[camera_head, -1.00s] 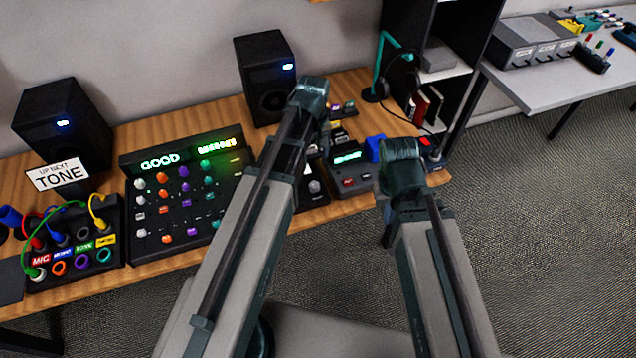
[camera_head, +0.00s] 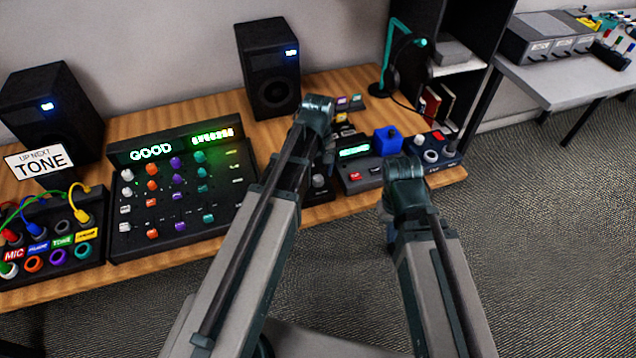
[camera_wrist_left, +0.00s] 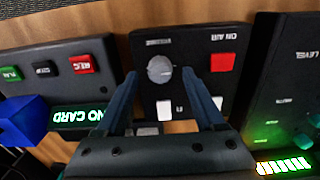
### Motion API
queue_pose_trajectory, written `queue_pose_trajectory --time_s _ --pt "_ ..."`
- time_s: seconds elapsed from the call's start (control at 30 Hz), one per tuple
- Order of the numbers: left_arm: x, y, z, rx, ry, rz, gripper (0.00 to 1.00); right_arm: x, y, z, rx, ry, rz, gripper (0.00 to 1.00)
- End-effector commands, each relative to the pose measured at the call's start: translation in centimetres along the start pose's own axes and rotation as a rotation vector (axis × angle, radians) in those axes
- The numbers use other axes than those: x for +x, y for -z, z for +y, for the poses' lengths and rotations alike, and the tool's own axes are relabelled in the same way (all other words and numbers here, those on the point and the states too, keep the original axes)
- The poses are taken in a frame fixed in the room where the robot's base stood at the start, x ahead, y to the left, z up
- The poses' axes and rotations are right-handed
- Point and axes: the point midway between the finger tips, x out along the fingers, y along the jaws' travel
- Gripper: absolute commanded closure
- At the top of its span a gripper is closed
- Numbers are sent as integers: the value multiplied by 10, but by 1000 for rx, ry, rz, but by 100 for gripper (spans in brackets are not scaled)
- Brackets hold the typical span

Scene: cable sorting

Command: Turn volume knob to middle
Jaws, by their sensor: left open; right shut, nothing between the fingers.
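The volume knob is a round grey knob (camera_wrist_left: 160,69) on a dark panel (camera_wrist_left: 190,45) with a red ON AIR button (camera_wrist_left: 222,62). In the head view the knob (camera_head: 318,181) shows just right of my left forearm. My left gripper (camera_wrist_left: 160,75) is open, its two dark fingers on either side of the knob; I cannot tell whether they touch it. In the head view its fingers are mostly hidden behind my wrist. My right gripper (camera_head: 390,235) is mostly hidden behind its own arm, off the desk's front edge, shut and empty.
A mixer (camera_head: 180,190) stands left of the knob panel. A recorder box (camera_head: 360,165) with a green display and a blue block (camera_head: 388,140) stand to its right. Two speakers (camera_head: 270,70) stand behind. Carpet (camera_head: 540,230) lies clear in front of the desk.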

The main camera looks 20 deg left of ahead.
Motion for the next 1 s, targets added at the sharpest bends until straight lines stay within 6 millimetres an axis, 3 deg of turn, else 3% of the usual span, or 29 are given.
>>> queue_pose_trajectory --time_s 0.1,0.47,0.83,1.0 --pt "15 0 0 0 0 0 30 15 1 -1 0 0 0 100" --pt "16 0 0 0 0 0 30 16 1 -2 0 0 0 100" --pt "16 0 0 0 0 0 96 16 1 -2 0 0 0 100" --pt "16 0 0 1 0 0 100 16 1 -2 0 0 0 100"
